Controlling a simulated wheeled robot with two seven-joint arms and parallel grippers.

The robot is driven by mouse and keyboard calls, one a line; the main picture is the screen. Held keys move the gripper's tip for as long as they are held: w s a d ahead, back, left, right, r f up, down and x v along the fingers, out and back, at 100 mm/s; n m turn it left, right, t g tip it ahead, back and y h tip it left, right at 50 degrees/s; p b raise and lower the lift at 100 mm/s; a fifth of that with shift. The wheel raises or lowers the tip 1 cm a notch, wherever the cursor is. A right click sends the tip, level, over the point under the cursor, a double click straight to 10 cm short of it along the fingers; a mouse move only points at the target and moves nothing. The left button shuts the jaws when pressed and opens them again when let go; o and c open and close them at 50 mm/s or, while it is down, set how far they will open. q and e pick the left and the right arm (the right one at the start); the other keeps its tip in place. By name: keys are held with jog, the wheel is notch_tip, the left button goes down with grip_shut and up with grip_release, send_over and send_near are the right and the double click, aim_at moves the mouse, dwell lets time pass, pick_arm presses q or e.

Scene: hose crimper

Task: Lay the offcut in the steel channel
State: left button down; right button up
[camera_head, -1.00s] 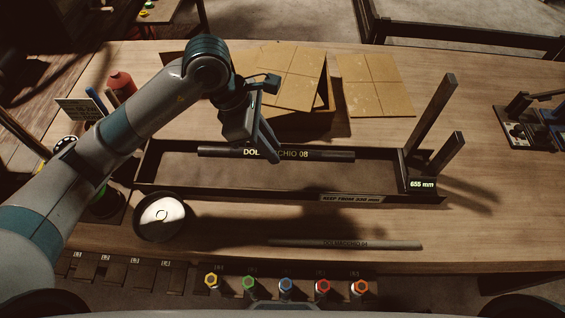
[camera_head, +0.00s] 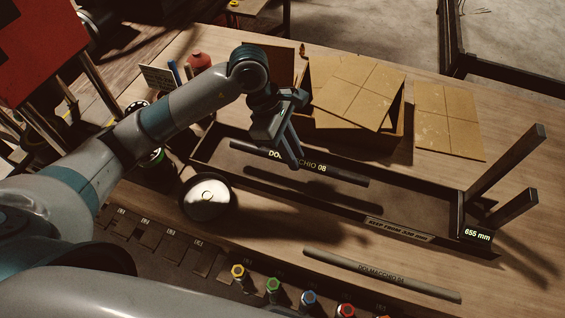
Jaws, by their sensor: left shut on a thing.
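My left gripper (camera_head: 288,152) is shut on a dark length of hose (camera_head: 335,173) with pale lettering that ends in 08, which I take to be the offcut. The gripper grips it near its middle and covers part of the lettering. The hose lies lengthwise over the back part of the long dark steel channel (camera_head: 322,213), roughly along it. Its exact height over the channel floor is hard to tell. The channel has two upright posts and a lit 655 mm readout (camera_head: 477,235) at its right end. My right gripper is not in view.
A cardboard box (camera_head: 350,95) and a flat board (camera_head: 448,120) are behind. Several coloured-topped fittings line the front edge.

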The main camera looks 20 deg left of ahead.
aim_at(282, 171)
pick_arm(q)
jog(key=shift+w+a+f, duration=0.2)
jog(key=shift+a+f, duration=0.25)
jog(key=shift+a, duration=0.3)
jog(key=shift+w+a+f, duration=0.15)
jog(key=shift+a+f, duration=0.3)
jog(key=shift+a, duration=0.3)
jog(key=shift+f+b, duration=0.75)
jog(key=shift+f, duration=1.25)
jog(key=shift+f, duration=0.2)
jog(key=c, duration=1.6)
grip_release()
jog(key=shift+r, duration=0.15)
